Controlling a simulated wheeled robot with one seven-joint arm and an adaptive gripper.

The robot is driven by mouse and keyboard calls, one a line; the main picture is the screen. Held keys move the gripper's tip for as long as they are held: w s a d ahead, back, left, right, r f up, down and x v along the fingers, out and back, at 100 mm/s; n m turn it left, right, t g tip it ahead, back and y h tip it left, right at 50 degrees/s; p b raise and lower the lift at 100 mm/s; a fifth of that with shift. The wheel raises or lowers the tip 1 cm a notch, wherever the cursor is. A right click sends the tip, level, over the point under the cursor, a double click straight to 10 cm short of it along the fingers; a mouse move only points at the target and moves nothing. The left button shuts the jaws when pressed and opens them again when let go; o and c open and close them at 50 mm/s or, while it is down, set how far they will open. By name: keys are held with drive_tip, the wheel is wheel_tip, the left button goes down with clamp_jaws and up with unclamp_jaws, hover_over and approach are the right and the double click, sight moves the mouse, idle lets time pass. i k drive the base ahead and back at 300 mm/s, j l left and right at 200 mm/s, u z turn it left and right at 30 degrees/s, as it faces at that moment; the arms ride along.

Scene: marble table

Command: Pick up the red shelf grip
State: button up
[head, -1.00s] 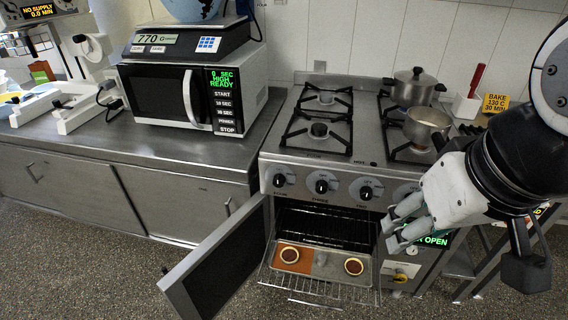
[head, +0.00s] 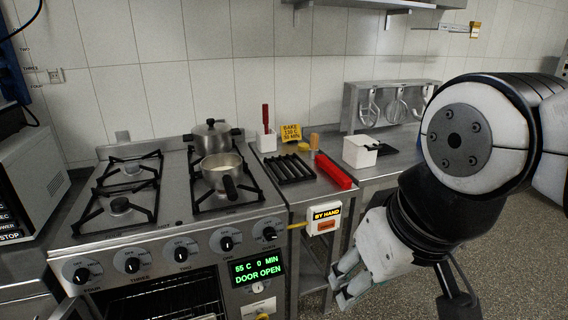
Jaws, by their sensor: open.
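A long red bar (head: 333,171), which looks like the red shelf grip, lies on the steel counter right of the stove, beside a black slotted rack. Another red upright handle (head: 265,118) stands in a small white holder at the back of that counter. My gripper (head: 341,287) is in front of the counter, below its top and lower than the red bar, pointing down and left. It is open and empty, clear of both red things.
A lidded pot (head: 212,137) and an open saucepan (head: 221,172) stand on the stove. A white box (head: 360,152) stands right of the red bar, with hanging utensils behind. A "BY HAND" box (head: 325,216) is on the counter's front. The oven door stands open.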

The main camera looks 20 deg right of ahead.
sight(344, 181)
drive_tip(key=k+l+z, duration=0.15)
drive_tip(key=l+z, duration=0.25)
drive_tip(key=i+j, duration=0.1)
drive_tip(key=i, duration=0.7)
drive_tip(key=i+z, duration=0.1)
drive_tip(key=i, duration=0.7)
